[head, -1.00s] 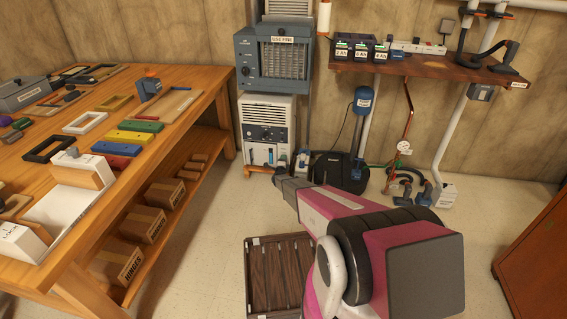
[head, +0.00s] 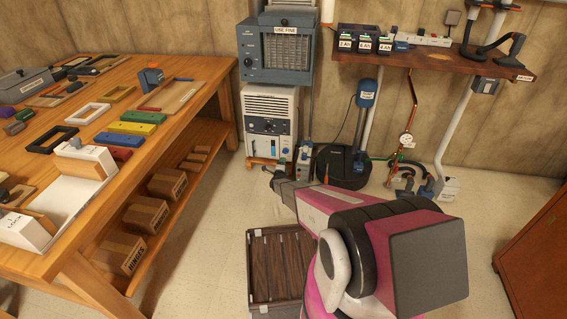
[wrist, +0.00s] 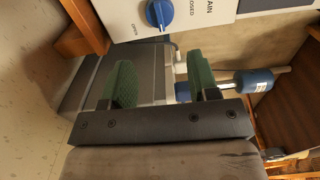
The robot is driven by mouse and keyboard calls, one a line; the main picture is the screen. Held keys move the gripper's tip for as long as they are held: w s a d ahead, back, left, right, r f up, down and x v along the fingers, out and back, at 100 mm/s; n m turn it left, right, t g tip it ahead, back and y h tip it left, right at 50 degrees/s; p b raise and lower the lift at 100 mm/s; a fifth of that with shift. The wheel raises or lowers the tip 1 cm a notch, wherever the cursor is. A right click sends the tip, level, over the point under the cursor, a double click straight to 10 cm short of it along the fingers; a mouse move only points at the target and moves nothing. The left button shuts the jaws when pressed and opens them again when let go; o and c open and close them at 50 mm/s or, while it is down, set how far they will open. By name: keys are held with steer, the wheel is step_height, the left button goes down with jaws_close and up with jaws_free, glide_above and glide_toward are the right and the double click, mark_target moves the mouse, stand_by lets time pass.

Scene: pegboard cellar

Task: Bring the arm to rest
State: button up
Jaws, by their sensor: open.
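My arm reaches from the lower right of the head view toward the back wall, over open floor. My gripper (head: 272,176) is at its far end, small in that view, in front of the white floor unit. In the wrist view my gripper (wrist: 162,80) shows two green finger pads standing well apart. I see nothing held between them. A grey box-like surface lies behind the pads; I cannot tell how far off it is. A white panel with a blue knob (wrist: 160,13) is beyond the fingers at the top.
A wooden workbench (head: 190,110) with frames and coloured blocks is on the left, cartons on its shelf. A slatted crate (head: 251,270) is on the floor beside my arm. The white unit (head: 271,105), a black round-based device (head: 342,168) and pipes line the wall. A brown cabinet (head: 535,255) is right.

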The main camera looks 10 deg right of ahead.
stand_by(0.3)
steer(key=s+a+r+n+g+y, duration=0.1)
steer(key=s+r+n+g+y, duration=0.25)
steer(key=s+r+n, duration=0.4)
steer(key=s+a+r+n+g+y, duration=0.1)
steer(key=s+r+n+g+y, duration=0.3)
steer(key=s+r, duration=0.6)
steer(key=s+d+r+n+g, duration=0.1)
steer(key=s+r+n+g, duration=0.2)
steer(key=s+r, duration=0.3)
steer(key=s+d+r+n+g+h, duration=0.1)
steer(key=s+r, duration=0.5)
steer(key=s, duration=0.7)
steer(key=s+d+r+n+g+h, duration=0.1)
steer(key=s+d+r+n+g, duration=0.2)
steer(key=s, duration=0.7)
step_height(320, 180, up, 4)
steer(key=n+g, duration=0.2)
steer(key=n, duration=0.1)
steer(key=shift+g, duration=0.35)
